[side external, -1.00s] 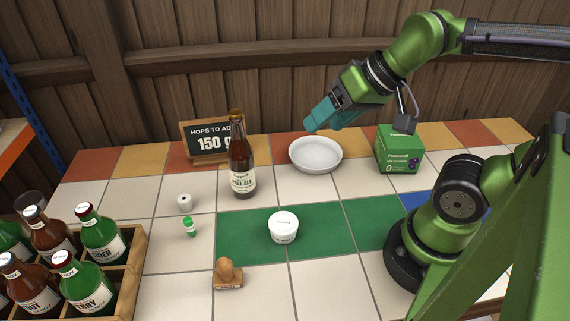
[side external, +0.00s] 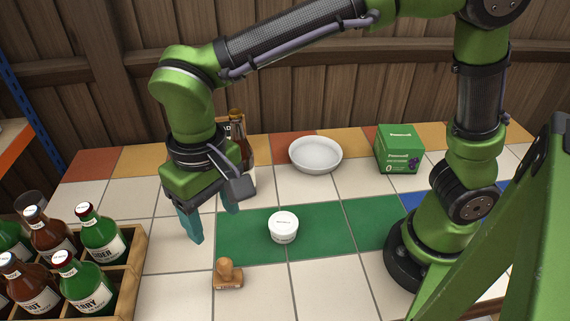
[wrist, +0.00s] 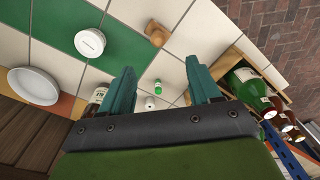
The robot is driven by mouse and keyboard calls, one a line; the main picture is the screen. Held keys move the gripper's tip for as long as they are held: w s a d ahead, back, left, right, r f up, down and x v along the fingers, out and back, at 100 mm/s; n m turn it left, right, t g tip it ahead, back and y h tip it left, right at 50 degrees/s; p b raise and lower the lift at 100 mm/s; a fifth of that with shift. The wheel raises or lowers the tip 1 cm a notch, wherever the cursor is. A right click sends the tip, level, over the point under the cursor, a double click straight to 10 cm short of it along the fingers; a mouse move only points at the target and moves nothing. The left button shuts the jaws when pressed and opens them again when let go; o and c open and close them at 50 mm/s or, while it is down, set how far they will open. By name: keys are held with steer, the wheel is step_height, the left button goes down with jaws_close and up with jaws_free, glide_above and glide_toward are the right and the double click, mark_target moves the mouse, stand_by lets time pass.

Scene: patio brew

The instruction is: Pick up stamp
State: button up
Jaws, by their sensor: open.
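The stamp (side external: 228,276), a wooden block with a round knob handle, stands upright on the white tiles near the front of the table. It also shows in the wrist view (wrist: 156,34), at the top centre. My gripper (side external: 212,224) points down above the tiles, behind and slightly left of the stamp, and does not touch it. Its two teal fingers are spread apart with nothing between them, as the wrist view (wrist: 162,84) also shows.
A white tub (side external: 283,227) stands right of the gripper on green tiles. A wooden crate of bottles (side external: 131,270) stands at left. A brown bottle (side external: 250,165) is partly hidden behind my arm. A white bowl (side external: 315,154) and green box (side external: 398,149) stand at the back.

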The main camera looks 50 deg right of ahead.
mark_target(224, 261)
step_height(224, 261, down, 10)
steer(key=shift+f, duration=0.1)
steer(key=shift+w+d+f, duration=0.1)
steer(key=shift+w+f, duration=0.05)
steer(key=shift+f, duration=1.2)
steer(key=shift+w+d+f, duration=0.1)
steer(key=shift+w+f, duration=0.05)
steer(key=shift+f, duration=1.15)
steer(key=shift+a, duration=0.1)
steer(key=c, duration=1.1)
